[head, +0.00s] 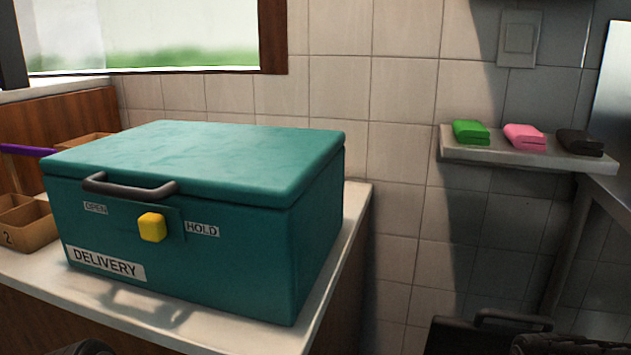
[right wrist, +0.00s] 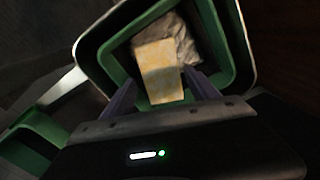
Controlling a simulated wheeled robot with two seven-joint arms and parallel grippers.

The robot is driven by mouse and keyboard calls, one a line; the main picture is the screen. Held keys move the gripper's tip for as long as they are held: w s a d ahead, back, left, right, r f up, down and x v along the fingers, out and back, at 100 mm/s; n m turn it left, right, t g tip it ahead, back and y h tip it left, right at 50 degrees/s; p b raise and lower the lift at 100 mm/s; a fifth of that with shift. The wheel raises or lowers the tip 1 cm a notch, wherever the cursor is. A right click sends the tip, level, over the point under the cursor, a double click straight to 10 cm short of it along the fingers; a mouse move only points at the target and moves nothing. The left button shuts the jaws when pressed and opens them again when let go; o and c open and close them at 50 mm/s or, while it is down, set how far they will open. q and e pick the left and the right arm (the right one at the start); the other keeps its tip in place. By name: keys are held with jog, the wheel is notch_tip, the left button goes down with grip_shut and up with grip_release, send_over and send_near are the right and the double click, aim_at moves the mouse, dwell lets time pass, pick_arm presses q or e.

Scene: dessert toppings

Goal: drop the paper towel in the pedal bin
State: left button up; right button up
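In the right wrist view, my right gripper (right wrist: 160,80) points down over the open mouth of a bin with a pale rim and a green inner wall (right wrist: 112,68). Its two fingers stand apart, with a dark gap beside the left one, so it looks open. Below and between the fingertips are a flat yellowish piece (right wrist: 158,72) and a crumpled pale, paper-like piece (right wrist: 180,40), seemingly inside the bin. I cannot tell for sure which is the paper towel. My left gripper is not in view.
In the head view, a teal delivery box (head: 190,165) with a yellow knob (head: 152,227) stands shut on a white counter (head: 330,265). Green (head: 470,132), pink (head: 525,137) and dark (head: 579,142) folded cloths lie on a wall shelf (head: 500,154). Small brown boxes (head: 30,222) are at left.

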jog(key=o, duration=0.3)
jog(key=shift+o, duration=0.2)
notch_tip(320, 180, up, 8)
jog(key=p, duration=0.3)
jog(key=shift+s+f, duration=0.1)
dwell(0.6)
